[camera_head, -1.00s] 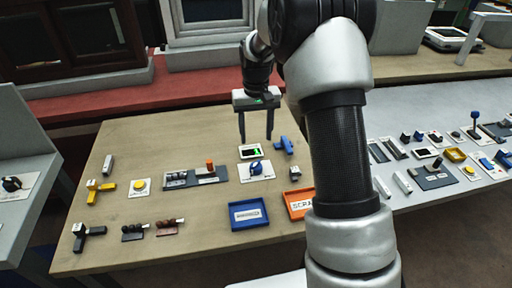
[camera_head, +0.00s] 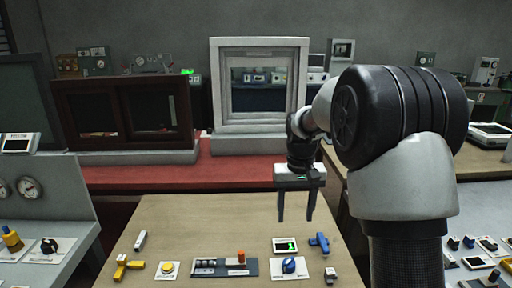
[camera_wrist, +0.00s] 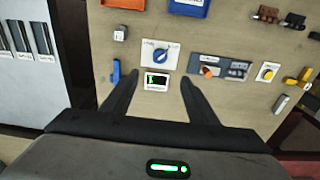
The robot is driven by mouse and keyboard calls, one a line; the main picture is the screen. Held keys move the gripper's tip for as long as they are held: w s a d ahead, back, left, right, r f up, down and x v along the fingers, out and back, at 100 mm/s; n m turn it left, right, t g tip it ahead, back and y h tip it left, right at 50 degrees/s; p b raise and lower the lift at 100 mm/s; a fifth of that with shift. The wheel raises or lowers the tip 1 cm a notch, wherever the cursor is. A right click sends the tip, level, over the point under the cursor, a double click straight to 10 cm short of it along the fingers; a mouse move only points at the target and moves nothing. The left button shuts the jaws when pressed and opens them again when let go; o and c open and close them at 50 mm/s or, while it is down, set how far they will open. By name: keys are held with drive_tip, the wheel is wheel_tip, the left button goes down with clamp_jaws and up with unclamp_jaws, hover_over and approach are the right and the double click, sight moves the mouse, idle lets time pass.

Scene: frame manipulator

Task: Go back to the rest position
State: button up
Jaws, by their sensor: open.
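My gripper (camera_head: 296,212) hangs fingers down above the far part of the wooden table (camera_head: 190,220). Its two dark fingers are apart with nothing between them in the head view. In the wrist view my gripper (camera_wrist: 160,82) is also open, and the table items lie below and beyond the fingertips. Near the fingers are a small display with a green mark (camera_head: 286,245), a blue knob on a white plate (camera_head: 290,265) and a blue handle (camera_head: 319,243). The gripper appears apart from all of them.
The table also bears a yellow T-shaped handle (camera_head: 128,266), a yellow button (camera_head: 168,268) and a grey panel with an orange block (camera_head: 240,258). Side benches stand left and right.

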drive_tip(key=s+r+t+p, duration=0.3)
drive_tip(key=s+r+p, duration=0.1)
drive_tip(key=s+r, duration=1.2)
drive_tip(key=s+r+t+p, duration=0.2)
drive_tip(key=s+r+p, duration=0.2)
drive_tip(key=s, duration=0.8)
drive_tip(key=g+b, duration=0.5)
drive_tip(key=b, duration=0.1)
hover_over(289, 260)
wheel_tip(289, 260, down, 24)
wheel_tip(289, 260, down, 17)
drive_tip(key=shift+r, duration=0.1)
